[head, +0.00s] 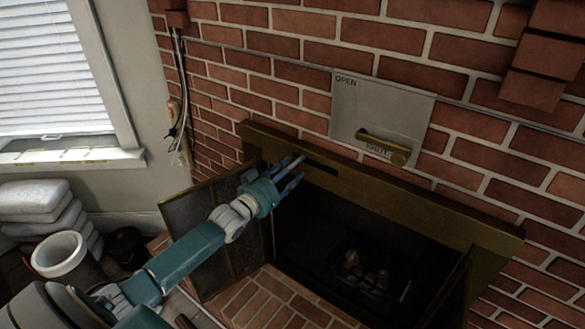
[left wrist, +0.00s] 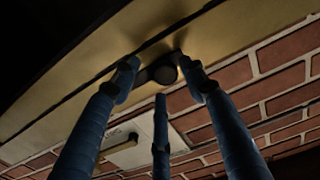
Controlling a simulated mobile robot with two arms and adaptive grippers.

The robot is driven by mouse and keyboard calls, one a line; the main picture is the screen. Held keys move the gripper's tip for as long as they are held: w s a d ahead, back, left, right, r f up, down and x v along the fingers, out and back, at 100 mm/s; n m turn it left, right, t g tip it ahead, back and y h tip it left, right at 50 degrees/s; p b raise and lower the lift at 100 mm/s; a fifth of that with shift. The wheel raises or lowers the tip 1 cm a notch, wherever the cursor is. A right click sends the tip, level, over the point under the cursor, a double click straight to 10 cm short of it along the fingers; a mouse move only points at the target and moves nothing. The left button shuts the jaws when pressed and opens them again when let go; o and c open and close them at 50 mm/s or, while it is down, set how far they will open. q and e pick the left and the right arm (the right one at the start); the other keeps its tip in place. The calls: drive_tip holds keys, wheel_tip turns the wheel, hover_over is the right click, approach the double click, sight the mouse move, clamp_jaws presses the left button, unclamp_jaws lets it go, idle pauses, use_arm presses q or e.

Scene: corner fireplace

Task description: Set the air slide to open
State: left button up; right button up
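The brass fireplace hood (head: 400,200) also shows in the head view, with a dark slot (head: 321,168) just right of my fingers. My left gripper (head: 296,172) is at the hood's left part. In the left wrist view its three blue fingers (left wrist: 160,80) are spread around the knob, with a gap at the left finger. Contact at the right finger is unclear. In the head view the gripper hides the knob. My right gripper is out of view.
A white bucket (head: 59,254) and stacked sacks (head: 40,205) are at left.

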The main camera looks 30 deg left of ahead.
use_arm(q)
drive_tip(key=s, duration=1.2)
drive_tip(key=shift+a, duration=0.45)
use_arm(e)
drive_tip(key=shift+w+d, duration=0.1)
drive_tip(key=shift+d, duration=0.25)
